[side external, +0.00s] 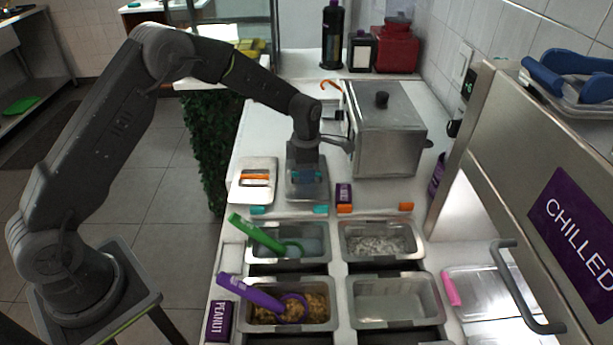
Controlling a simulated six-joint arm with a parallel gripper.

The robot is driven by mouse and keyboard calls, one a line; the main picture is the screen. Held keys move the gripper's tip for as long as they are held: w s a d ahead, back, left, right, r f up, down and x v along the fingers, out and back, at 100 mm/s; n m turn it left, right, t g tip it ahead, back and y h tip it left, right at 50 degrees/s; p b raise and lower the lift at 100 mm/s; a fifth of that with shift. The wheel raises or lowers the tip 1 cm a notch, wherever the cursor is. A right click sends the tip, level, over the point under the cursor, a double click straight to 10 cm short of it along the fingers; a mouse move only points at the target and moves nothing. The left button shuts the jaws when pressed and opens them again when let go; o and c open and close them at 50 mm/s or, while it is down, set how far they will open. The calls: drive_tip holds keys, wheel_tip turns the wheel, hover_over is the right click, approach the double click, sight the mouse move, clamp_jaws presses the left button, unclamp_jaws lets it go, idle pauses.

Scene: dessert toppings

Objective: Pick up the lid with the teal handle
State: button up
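A clear or metallic rectangular lid or tray (309,197) lies on the white counter, left of the large steel box. A small teal piece (320,210) shows at its front edge, and a second teal piece (258,210) is to its left. My gripper (306,175) points down directly over this lid or tray. Blue-teal colour shows around my fingertips; I cannot tell whether it is a handle. The fingers are too small and dark to tell whether they are open, shut or touching anything.
A steel box (384,160) stands close to the right of my gripper. In front are metal tubs, one with a green scoop (255,233) and one with a purple scoop (250,293). A pink-handled lid (480,290) lies at the right. A white scale-like tray (240,192) is at left.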

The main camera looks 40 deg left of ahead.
clamp_jaws()
